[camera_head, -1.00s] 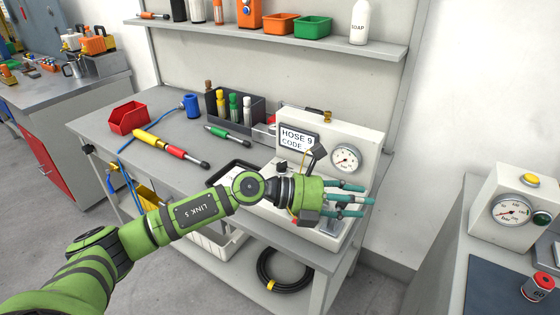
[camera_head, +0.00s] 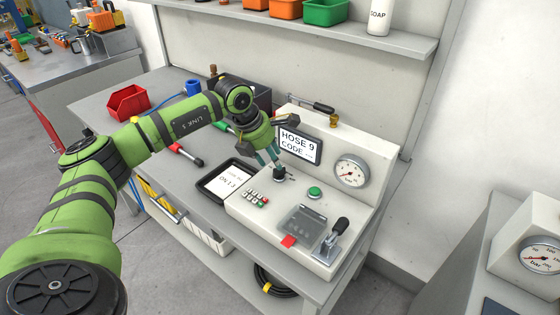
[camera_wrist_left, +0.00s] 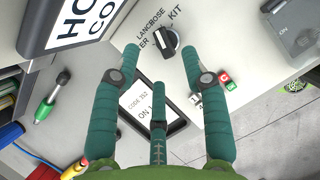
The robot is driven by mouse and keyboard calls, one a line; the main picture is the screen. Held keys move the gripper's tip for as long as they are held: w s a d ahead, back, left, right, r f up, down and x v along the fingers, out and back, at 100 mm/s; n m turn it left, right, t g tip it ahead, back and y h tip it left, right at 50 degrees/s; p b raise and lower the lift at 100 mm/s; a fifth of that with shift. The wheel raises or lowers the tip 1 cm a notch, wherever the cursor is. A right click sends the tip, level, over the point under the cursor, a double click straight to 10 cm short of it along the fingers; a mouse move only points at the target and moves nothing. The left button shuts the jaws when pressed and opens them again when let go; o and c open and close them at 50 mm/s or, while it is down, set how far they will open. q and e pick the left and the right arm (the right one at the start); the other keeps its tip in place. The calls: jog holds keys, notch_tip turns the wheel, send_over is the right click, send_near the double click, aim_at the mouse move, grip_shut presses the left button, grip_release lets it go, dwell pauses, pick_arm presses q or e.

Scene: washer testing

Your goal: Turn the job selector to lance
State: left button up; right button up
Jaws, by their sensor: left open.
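The job selector is a small dark knob (camera_head: 279,174) on the sloped top of the white test unit (camera_head: 245,212), below its display. In the left wrist view the knob (camera_wrist_left: 167,42) has printed labels around it, with LANC and HOSE running together, and KIT to the right. A label at the lower left is partly hidden. I cannot tell which label it points at. My left gripper (camera_head: 268,157) is just above the knob, angled down. In the left wrist view its teal fingers (camera_wrist_left: 160,52) are spread on either side of the knob, with no clear contact.
The display (camera_head: 298,145) reads HOSE 9 CODE. A red bin (camera_head: 128,103) stands farther left.

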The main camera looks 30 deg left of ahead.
aim_at(275, 169)
pick_arm(q)
jog(key=x, duration=0.3)
jog(key=shift+d+f+p, duration=0.1)
jog(key=shift+f+p, duration=0.25)
jog(key=shift+p, duration=0.05)
jog(key=shift+w+f, duration=0.2)
jog(key=shift+f, duration=0.25)
jog(key=c, duration=0.9)
grip_shut()
jog(key=shift+d+n+y, duration=0.15)
jog(key=shift+n+y, duration=0.45)
jog(key=shift+n, duration=1.1)
jog(key=shift+s+d+n+y+b, duration=0.1)
jog(key=shift+n+y+b, duration=0.9)
jog(key=shift+n, duration=1.1)
pick_arm(e)
jog(key=shift+s+f, duration=0.3)
jog(key=shift+f, duration=0.25)
